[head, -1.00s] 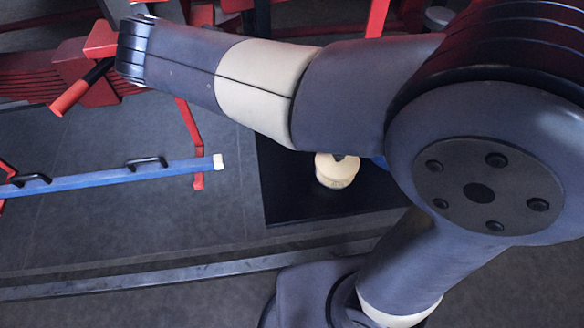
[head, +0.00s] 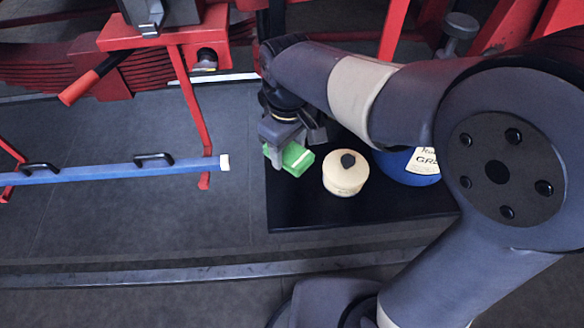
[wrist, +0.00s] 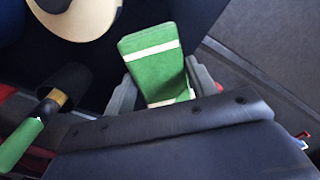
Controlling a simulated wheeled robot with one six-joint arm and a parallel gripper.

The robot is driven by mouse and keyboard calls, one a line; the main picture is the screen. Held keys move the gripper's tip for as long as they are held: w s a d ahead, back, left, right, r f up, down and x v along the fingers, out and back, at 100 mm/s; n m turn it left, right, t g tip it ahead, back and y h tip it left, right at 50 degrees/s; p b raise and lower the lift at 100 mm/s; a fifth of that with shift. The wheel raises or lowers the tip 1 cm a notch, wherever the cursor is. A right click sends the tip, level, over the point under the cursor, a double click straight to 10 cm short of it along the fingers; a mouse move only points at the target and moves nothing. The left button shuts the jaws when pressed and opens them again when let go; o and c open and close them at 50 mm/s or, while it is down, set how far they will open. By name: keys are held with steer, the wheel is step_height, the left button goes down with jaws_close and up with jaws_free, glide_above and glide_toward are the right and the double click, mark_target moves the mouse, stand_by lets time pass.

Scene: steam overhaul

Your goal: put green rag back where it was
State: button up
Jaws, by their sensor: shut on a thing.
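The green rag (head: 297,158), folded with a white stripe, is held in my gripper (head: 290,142). In the wrist view the rag (wrist: 155,65) stands out between the two grey fingers (wrist: 160,88), which are shut on it. In the head view the rag is over the left part of a black mat or board (head: 310,205), left of a cream lidded pot. I cannot tell whether the rag touches the black surface.
The cream pot (head: 346,173) with a dark knob stands close to the right of the rag. A blue bar (head: 110,175) and red frame (head: 192,110) lie left. The wrist view shows a green-handled tool (wrist: 35,130). The black surface's front left is bare.

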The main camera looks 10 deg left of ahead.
mark_target(289, 176)
steer(key=shift+f, duration=3.2)
steer(key=shift+f, duration=0.15)
steer(key=o, duration=0.9)
step_height(289, 176, up, 12)
steer(key=shift+r, duration=0.15)
